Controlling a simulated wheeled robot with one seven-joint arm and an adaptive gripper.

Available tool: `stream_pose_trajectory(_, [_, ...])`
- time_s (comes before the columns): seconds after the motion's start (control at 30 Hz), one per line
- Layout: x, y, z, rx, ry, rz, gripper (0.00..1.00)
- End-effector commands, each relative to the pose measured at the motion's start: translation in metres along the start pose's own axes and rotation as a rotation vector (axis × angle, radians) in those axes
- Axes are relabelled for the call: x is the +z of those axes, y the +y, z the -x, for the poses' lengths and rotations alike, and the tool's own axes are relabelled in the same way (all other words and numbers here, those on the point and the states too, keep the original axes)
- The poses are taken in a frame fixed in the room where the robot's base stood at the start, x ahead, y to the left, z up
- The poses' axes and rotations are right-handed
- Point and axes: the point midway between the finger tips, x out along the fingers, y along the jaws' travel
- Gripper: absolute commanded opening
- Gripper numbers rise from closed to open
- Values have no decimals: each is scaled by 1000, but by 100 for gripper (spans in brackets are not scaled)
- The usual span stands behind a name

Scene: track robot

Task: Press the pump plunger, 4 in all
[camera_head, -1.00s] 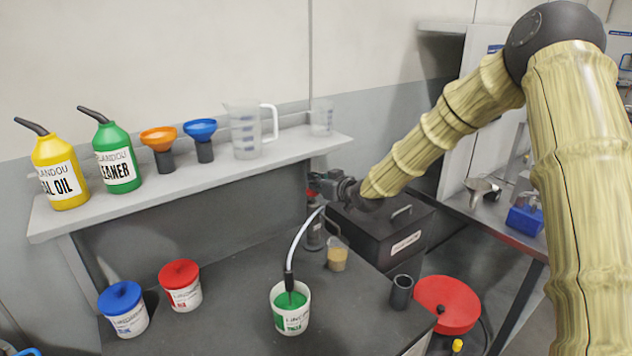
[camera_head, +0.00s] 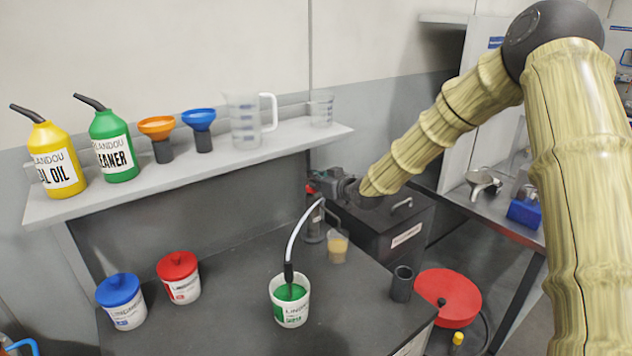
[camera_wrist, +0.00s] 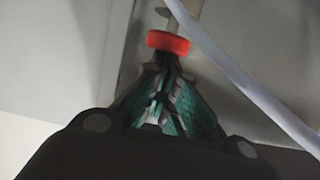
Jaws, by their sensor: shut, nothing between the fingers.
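The pump (camera_head: 314,228) is a dark grey cylinder standing at the back of the dark worktop, partly hidden by its hose. Its red plunger knob shows in the wrist view (camera_wrist: 168,42), just beyond my fingertips. My gripper (camera_wrist: 166,62) is shut and empty, with its tips at or very near the knob; I cannot tell whether they touch. In the head view my gripper (camera_head: 322,184) is small and dark above the pump. A pale hose (camera_head: 303,230) arcs from the pump into a white bucket (camera_head: 290,312) with green contents.
A beaker with tan liquid (camera_head: 338,249) stands close right of the pump. A dark cup (camera_head: 402,284) is nearer the right edge. Blue-lidded (camera_head: 122,302) and red-lidded (camera_head: 179,278) tubs stand left. A shelf (camera_head: 235,165) holds cans, funnels and jugs.

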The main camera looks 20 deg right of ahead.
Motion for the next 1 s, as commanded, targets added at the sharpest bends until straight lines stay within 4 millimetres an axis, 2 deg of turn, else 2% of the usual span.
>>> stream_pose_trajectory(0.17, [-35, -3, 6, -3, 3, 2, 0])
stream_pose_trajectory(0.23, [-28, -3, 13, -3, 1, 0, 0])
stream_pose_trajectory(0.7, [-30, -3, 76, -4, 4, 1, 0])
stream_pose_trajectory(1.0, [-31, -2, 101, -3, 4, 1, 0])
